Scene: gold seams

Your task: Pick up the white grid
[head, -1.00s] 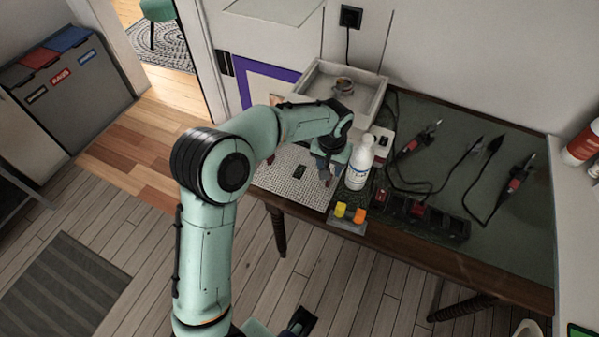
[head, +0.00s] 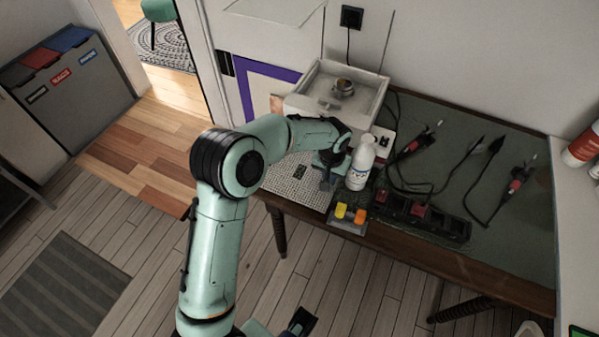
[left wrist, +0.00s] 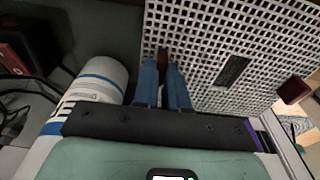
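The white grid (head: 291,186) is a flat perforated plate with a small dark slot, lying at the left end of the dark table. It fills the upper right of the left wrist view (left wrist: 215,45). A dark red block (left wrist: 293,90) sits at its right edge, and another dark red piece (left wrist: 184,60) shows at the fingertips. My left gripper (head: 328,183) is low at the grid's right edge, beside a white bottle (head: 360,162). Its blue fingers (left wrist: 162,66) are close together with a narrow gap around dark red; whether they grip it is unclear.
The bottle stands close to the gripper's right. A holder with yellow and orange caps (head: 349,213) is in front. A pale basin (head: 296,103) stands behind the grid. A power strip (head: 425,217) and cabled tools (head: 518,182) lie to the right.

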